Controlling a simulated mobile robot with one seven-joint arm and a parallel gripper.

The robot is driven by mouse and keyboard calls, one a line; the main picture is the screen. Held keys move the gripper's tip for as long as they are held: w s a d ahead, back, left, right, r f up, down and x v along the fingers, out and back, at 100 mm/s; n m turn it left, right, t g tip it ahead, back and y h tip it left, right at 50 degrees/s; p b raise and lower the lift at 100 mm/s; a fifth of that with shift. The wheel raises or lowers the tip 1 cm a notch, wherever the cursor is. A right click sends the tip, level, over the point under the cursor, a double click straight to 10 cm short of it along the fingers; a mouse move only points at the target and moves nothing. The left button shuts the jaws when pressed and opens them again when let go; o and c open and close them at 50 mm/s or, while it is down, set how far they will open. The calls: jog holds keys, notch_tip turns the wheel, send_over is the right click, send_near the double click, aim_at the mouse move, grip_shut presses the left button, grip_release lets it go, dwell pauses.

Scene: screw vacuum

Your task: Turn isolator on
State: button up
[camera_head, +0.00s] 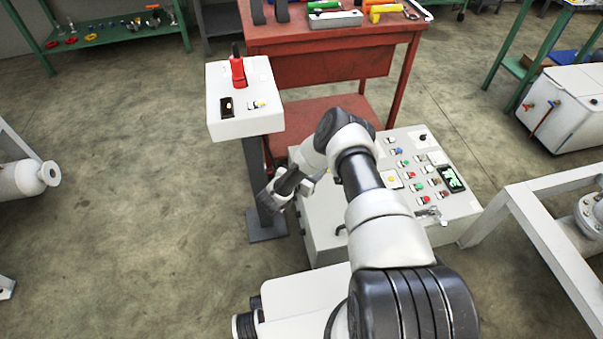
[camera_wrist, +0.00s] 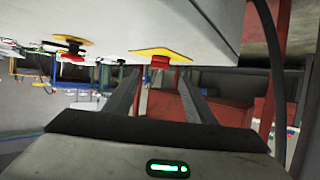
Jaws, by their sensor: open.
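The wrist view shows a white panel face across the top. On it sit a yellow plate (camera_wrist: 168,52) with a red knob (camera_wrist: 160,60) and, further left, a second yellow plate (camera_wrist: 68,40) with a dark and red knob. Neither is labelled readably, so I cannot tell which is the isolator. My gripper (camera_wrist: 160,85) is open and empty; the nearer red knob appears just above the gap between its fingertips, with no visible contact. In the head view my gripper (camera_head: 273,200) is low at the left side of the white control cabinet (camera_head: 325,225). The yellow plates are hidden there.
A white pedestal box (camera_head: 230,122) with a red switch (camera_head: 238,70) stands left of the cabinet. A red workbench (camera_head: 330,65) is behind. The cabinet top carries several buttons and a green display (camera_head: 450,179).

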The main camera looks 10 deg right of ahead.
jog(key=p+v, duration=0.1)
jog(key=v, duration=0.8)
jog(key=shift+s+p, duration=0.15)
jog(key=shift+p, duration=0.2)
jog(key=shift+r, duration=0.1)
